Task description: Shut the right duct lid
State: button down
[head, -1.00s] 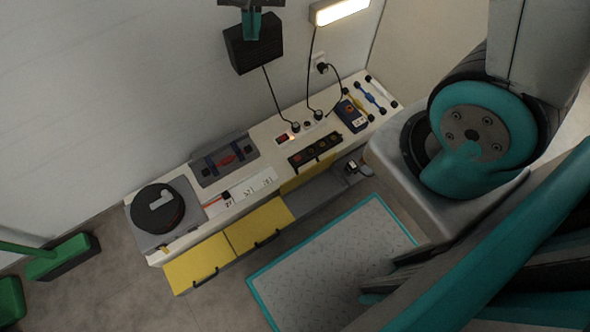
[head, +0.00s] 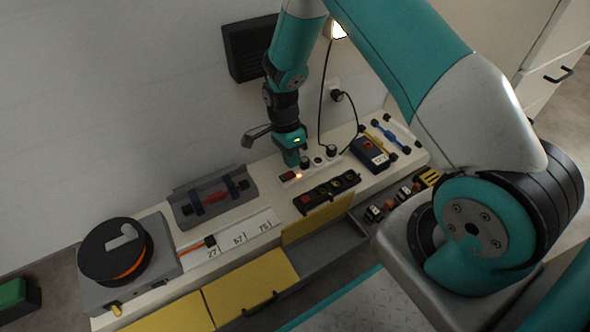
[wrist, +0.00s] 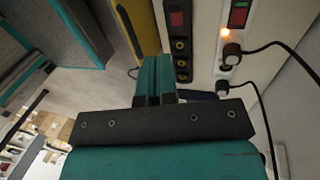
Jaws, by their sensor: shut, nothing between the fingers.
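The right duct lid (head: 318,219) is a yellow panel that stands raised along the bench front, and the grey duct (head: 328,252) below it is open. In the wrist view the yellow lid (wrist: 138,28) shows just beyond my fingers. My gripper (head: 292,160) points down above the back of the bench, near the lit red switch, behind the black socket strip and apart from the lid. In the wrist view my gripper's teal fingers (wrist: 153,72) are together with nothing between them. Two other yellow lids (head: 247,287) to the left lie closed.
The black socket strip (head: 327,193) lies between my gripper and the lid. A white power strip (wrist: 230,48) with plugs and hanging cords is close by. A blue meter (head: 370,154) stands to the right, a grey tool holder (head: 212,197) to the left.

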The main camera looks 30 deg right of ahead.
aim_at(316, 213)
jog(key=s+f+b, duration=0.6)
jog(key=f, duration=0.2)
jog(key=shift+f, duration=0.15)
